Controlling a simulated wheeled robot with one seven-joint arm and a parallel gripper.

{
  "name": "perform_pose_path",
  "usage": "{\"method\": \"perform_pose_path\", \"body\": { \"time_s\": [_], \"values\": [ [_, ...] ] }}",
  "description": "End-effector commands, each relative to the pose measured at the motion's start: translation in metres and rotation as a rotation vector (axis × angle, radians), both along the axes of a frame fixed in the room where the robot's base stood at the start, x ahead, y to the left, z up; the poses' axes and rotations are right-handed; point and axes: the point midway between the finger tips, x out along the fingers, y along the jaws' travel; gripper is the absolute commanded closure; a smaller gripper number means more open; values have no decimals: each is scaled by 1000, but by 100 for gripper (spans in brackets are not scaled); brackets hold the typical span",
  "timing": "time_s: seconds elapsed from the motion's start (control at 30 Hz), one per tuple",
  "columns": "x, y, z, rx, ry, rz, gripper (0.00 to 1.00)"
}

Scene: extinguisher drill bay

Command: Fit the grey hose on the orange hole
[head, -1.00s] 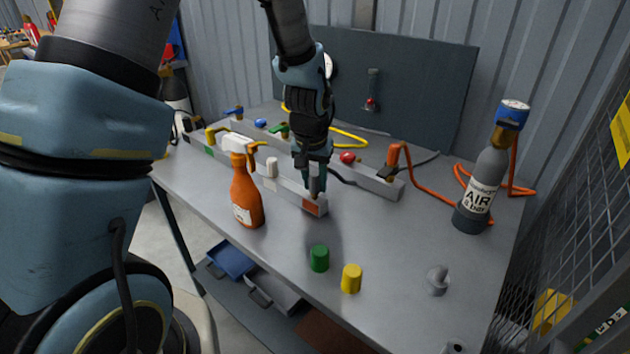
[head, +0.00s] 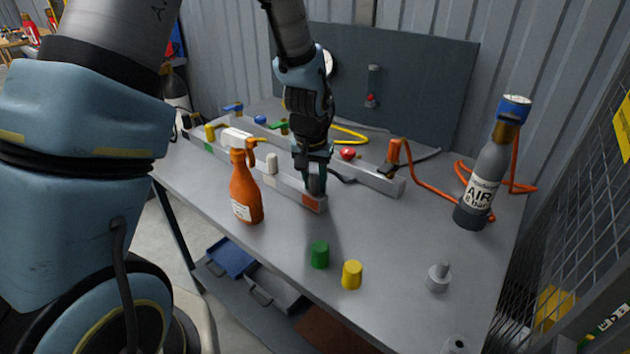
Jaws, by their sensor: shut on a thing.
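My gripper (head: 314,182) is shut on a grey hose end (head: 315,185), pointing down over the near right end of the front rail (head: 277,185). An orange patch (head: 312,201) marks that end on the rail's front face. The hole on top is hidden by my fingers and the hose end. I cannot tell whether the hose end is in the hole or just above it. A dark grey hose length (head: 342,178) shows behind my gripper, between the two rails.
An orange spray bottle (head: 245,190) stands close left of the rail end. Green (head: 319,255) and yellow (head: 352,274) caps, a grey fitting (head: 438,278) and an AIR cylinder (head: 480,185) stand on the bench. The back rail (head: 380,182) has an orange hose (head: 420,185).

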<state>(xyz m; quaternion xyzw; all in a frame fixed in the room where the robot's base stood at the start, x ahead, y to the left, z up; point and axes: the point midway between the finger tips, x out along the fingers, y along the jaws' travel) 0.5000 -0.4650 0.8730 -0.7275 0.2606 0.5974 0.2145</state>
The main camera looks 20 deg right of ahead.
Motion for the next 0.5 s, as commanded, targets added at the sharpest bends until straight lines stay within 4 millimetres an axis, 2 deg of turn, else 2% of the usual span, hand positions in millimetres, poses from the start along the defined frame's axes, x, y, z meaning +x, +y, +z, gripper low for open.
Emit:
{"method": "perform_pose_path", "body": {
  "time_s": [0.5],
  "values": [
    [-1, 1, -12, 2, 2, 0, 100]
  ]
}}
